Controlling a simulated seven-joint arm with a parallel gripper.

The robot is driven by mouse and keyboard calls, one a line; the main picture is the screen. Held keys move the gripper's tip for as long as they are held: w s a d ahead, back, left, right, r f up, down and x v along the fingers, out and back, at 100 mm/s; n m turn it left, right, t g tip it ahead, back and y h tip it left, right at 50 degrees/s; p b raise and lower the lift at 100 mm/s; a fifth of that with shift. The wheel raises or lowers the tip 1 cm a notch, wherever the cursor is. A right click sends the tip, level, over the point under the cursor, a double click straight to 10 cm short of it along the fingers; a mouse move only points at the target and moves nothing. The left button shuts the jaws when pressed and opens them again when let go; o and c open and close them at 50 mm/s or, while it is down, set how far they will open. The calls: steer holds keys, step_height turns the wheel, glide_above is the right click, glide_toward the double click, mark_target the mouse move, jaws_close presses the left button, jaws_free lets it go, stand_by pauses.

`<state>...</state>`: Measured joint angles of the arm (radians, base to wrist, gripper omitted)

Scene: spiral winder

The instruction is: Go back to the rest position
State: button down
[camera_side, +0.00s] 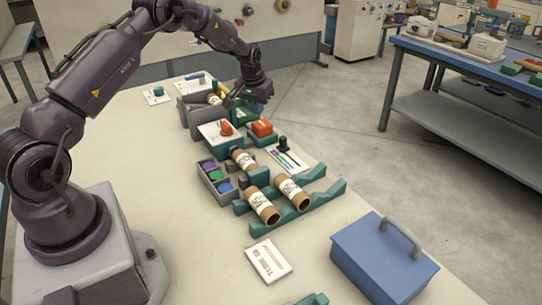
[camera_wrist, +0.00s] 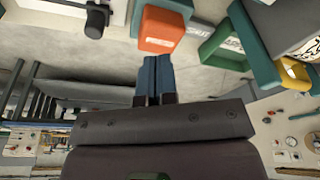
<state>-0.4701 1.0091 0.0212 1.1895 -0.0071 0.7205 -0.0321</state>
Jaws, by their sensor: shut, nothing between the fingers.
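My gripper (camera_side: 236,101) hangs at the end of my arm over the far part of the bench, near a grey and green unit (camera_side: 190,106). In the wrist view its two blue fingers (camera_wrist: 154,78) are together with nothing between them. A red-orange block in a green holder (camera_side: 262,128) stands nearer the side camera than the gripper; it also shows in the wrist view (camera_wrist: 160,28), just beyond the fingertips. A white box with a red knob (camera_side: 215,131) stands left of that block. Whether the fingers touch anything is hard to tell in the side view.
Cardboard tubes (camera_side: 262,205) with labels lie on a green rack (camera_side: 322,198). A grey tray (camera_side: 208,187) holds coloured rolls. A black-knobbed panel (camera_side: 284,155), a white card (camera_side: 268,261) and a blue case (camera_side: 380,262) are on the bench. The bench top near my base is clear.

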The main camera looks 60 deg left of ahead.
steer(key=s+d+r+m+t, duration=0.1)
steer(key=s+d+r+m, duration=0.2)
steer(key=s+d+r, duration=0.9)
steer(key=s+d+r+m+t+h, duration=0.1)
steer(key=s+d+r+m+t, duration=0.1)
steer(key=s+d+r, duration=1)
steer(key=s+d+m, duration=0.1)
steer(key=s+d, duration=0.1)
steer(key=s, duration=0.4)
steer(key=shift+s+d+r, duration=0.2)
steer(key=shift+r, duration=0.05)
